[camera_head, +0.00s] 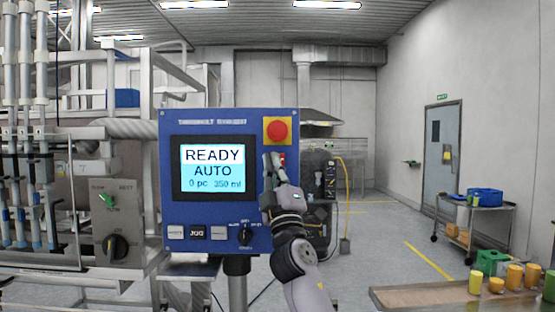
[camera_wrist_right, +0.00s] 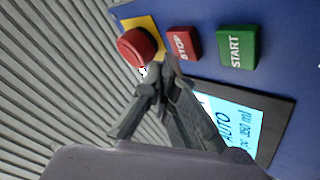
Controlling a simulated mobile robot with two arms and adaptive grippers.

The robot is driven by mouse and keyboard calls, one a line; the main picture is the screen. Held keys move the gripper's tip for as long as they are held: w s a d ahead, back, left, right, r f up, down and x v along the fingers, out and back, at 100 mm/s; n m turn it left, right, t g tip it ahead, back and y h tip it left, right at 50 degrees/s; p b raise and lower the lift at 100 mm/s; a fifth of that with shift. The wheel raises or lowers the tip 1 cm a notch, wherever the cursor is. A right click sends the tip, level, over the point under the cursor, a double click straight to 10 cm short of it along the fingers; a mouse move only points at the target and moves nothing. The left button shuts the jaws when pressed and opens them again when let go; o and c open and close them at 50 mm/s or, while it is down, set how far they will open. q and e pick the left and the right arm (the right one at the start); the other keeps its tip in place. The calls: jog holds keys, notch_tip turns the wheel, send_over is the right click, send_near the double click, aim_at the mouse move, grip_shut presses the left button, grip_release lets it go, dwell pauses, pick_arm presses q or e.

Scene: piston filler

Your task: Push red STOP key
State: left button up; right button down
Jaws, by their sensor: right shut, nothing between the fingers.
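The red STOP key (camera_head: 282,158) is on the right side of the blue control panel (camera_head: 210,122), below the round red emergency button (camera_head: 277,131) on its yellow plate. My right gripper (camera_head: 270,160) is shut and empty in front of the panel, its tips beside the STOP key and partly covering it. In the right wrist view the STOP key (camera_wrist_right: 184,43) shows its label, and the shut fingertips (camera_wrist_right: 160,72) point toward the gap between it and the emergency button (camera_wrist_right: 137,47). I cannot tell whether they touch the panel. My left gripper is not in view.
The green START key (camera_wrist_right: 237,47) is beside STOP; my gripper hides it in the head view. The screen (camera_head: 212,167) reads READY, AUTO. Keys and a black knob (camera_head: 244,236) sit below. Filler machinery stands left, a table with yellow cups (camera_head: 475,283) at right.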

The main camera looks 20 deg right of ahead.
jog(key=s+p, duration=0.1)
jog(key=s, duration=0.1)
jog(key=s+a+p, duration=0.1)
jog(key=s+p, duration=0.1)
jog(key=shift+s+a, duration=0.2)
jog(key=shift+s, duration=0.15)
dwell(0.5)
